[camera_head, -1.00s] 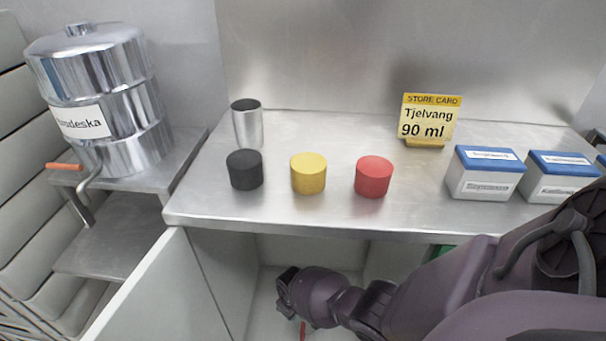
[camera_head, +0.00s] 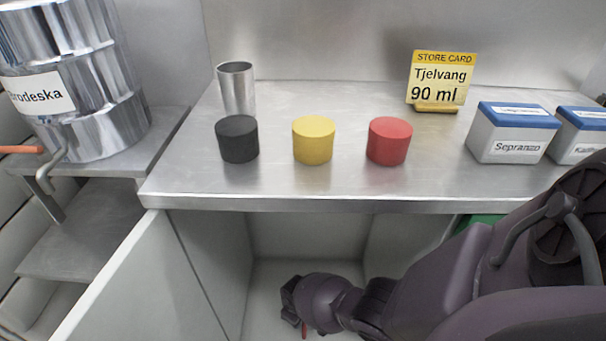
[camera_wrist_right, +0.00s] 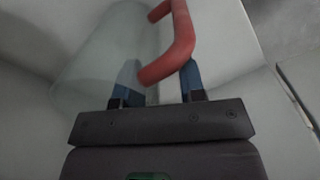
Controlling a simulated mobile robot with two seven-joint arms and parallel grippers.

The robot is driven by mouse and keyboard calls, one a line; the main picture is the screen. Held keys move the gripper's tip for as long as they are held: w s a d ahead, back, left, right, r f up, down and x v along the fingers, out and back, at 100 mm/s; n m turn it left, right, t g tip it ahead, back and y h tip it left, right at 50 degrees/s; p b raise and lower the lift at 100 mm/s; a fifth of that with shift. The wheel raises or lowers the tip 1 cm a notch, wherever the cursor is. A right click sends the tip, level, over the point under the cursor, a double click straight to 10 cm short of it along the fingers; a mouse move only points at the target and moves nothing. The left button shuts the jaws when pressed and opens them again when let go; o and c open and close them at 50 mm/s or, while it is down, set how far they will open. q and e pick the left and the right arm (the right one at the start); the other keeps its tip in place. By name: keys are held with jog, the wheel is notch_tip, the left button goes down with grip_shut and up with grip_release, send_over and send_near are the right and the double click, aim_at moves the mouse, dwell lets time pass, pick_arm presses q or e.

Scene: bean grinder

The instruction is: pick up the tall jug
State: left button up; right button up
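A clear, see-through jug (camera_wrist_right: 95,60) with a red handle (camera_wrist_right: 182,30) shows in the right wrist view; I take it to be the tall jug. My right gripper (camera_wrist_right: 160,82) is close to the handle with its two blue fingers apart. The handle's lower bend crosses in front of the fingers; I cannot tell whether it touches them. In the head view my right gripper (camera_head: 292,304) is low inside the cabinet under the counter, and only a small red bit (camera_head: 304,330) shows below it. The jug's body is hidden there. My left gripper is out of view.
The steel counter (camera_head: 300,190) above holds a metal cup (camera_head: 237,88), black (camera_head: 237,140), yellow (camera_head: 313,141) and red (camera_head: 389,142) cylinders, a store card (camera_head: 440,80) and blue-lidded boxes (camera_head: 512,134). An open cabinet door (camera_head: 130,285) stands at left, near a steel dispenser (camera_head: 80,90).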

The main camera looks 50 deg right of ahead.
jog(key=shift+w+f, duration=0.1)
jog(key=shift+f, duration=0.05)
grip_shut()
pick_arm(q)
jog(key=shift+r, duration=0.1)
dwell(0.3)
pick_arm(e)
jog(key=r+p, duration=0.1)
jog(key=r, duration=0.2)
jog(key=r+p, duration=0.2)
jog(key=r, duration=0.1)
jog(key=w+r+p, duration=0.1)
jog(key=r+p, duration=0.1)
jog(key=r, duration=0.1)
jog(key=shift+w+r, duration=0.1)
pick_arm(q)
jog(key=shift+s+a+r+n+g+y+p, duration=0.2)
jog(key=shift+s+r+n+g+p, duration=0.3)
jog(key=shift+p, duration=1.15)
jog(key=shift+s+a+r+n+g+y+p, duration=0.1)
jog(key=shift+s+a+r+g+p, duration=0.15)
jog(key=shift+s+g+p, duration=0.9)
pick_arm(e)
notch_tip(320, 180, up, 11)
jog(key=s, duration=0.1)
jog(key=shift+p, duration=0.45)
